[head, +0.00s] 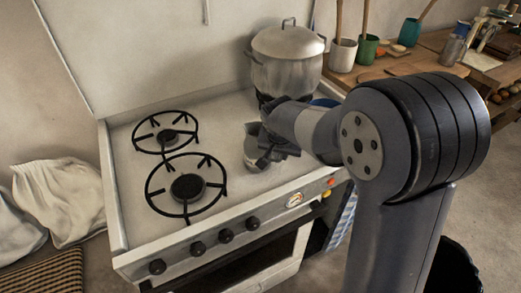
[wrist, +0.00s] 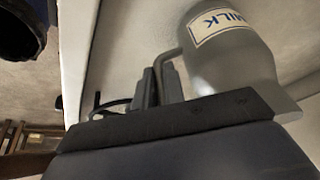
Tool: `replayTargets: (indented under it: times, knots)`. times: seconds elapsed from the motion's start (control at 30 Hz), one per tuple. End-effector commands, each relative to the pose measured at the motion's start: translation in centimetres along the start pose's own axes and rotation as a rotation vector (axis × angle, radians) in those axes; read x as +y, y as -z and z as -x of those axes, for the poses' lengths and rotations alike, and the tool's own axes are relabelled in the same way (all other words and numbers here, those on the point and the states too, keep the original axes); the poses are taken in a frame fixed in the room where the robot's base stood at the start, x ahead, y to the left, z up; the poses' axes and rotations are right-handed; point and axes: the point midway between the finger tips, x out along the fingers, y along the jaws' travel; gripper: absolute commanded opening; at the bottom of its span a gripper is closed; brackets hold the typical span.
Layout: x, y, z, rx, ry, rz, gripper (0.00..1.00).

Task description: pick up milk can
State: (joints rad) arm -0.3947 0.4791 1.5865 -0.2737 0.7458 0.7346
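The milk can (head: 254,146) is a small grey metal can on the right part of the stovetop, partly hidden behind my gripper in the head view. In the wrist view the milk can (wrist: 232,62) is large at the upper right, with a cream MILK label and a thin curved side handle. My gripper (head: 268,157) is right beside it. In the wrist view the fingers of my gripper (wrist: 158,80) are close together with the handle between them. Whether the can's base touches the stovetop is hidden.
A large lidded pot (head: 287,60) stands just behind the can on the white stove (head: 222,130). Two empty burners (head: 187,187) lie to the left. A wooden counter (head: 400,68) with cups and utensils is at the right. Control knobs (head: 226,236) line the front edge.

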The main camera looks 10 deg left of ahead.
Motion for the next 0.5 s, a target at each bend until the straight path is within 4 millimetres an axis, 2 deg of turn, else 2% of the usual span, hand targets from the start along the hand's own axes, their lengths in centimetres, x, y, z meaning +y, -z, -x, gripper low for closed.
replayTargets:
  times: [0.1,0.5]
  knots:
    - [-0.01,0.01,0.02,0.0,0.0,0.0,0.0]
    - [-0.04,0.08,0.1,0.002,0.001,-0.001,0.0]
